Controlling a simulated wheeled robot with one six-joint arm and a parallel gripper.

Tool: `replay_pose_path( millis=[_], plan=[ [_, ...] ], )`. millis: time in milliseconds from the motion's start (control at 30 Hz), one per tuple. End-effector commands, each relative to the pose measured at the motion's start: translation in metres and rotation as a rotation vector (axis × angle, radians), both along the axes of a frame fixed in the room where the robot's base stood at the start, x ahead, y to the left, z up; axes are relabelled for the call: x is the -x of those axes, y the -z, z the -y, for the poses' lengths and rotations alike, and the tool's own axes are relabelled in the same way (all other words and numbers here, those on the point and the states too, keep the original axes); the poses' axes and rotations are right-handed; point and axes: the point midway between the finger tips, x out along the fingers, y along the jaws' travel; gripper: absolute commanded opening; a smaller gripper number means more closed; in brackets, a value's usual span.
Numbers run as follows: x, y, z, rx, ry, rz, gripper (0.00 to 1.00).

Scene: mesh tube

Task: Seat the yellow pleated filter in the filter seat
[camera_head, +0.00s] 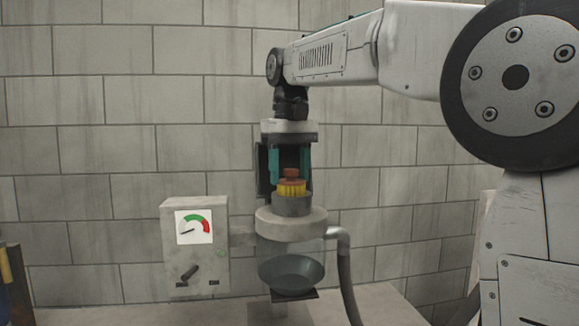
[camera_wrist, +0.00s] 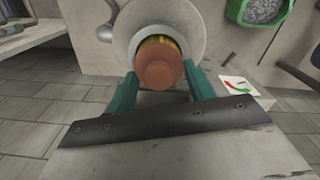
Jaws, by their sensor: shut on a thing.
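The yellow pleated filter (camera_head: 291,188) has a reddish-brown knob on top and is upright at the mouth of the grey filter seat (camera_head: 292,207). Its yellow pleats show above the seat's rim; its lower part is hidden, so I cannot tell how deep it sits. My gripper (camera_head: 291,178) points down from above, its teal fingers on either side of the knob, shut on the filter. In the wrist view the filter's knob (camera_wrist: 160,68) lies between the fingers (camera_wrist: 161,80), with a yellow edge behind it and the pale round seat housing (camera_wrist: 125,40) around it.
A gauge box (camera_head: 195,245) with a green and red dial and a dark lever stands left of the seat. A dark bowl (camera_head: 292,272) is below the seat. A grey hose (camera_head: 344,275) runs down on the right. A block wall (camera_head: 120,120) is behind.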

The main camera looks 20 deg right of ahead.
Motion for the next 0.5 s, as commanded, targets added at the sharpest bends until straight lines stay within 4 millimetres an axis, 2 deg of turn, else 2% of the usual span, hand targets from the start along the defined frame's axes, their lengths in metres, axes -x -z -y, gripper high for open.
replay_pose_path(
  millis=[100,133,200,500],
  plan=[
    [0.0001,0.0004,0.0,0.0,0.0,0.001,0.3],
    [0.0001,0.0004,0.0,0.0,0.0,0.0,0.61],
    [0.0001,0.0004,0.0,0.0,0.0,0.0,0.75],
    [0.0,-0.0017,0.0,0.0,0.0,0.001,0.75]
  ],
)
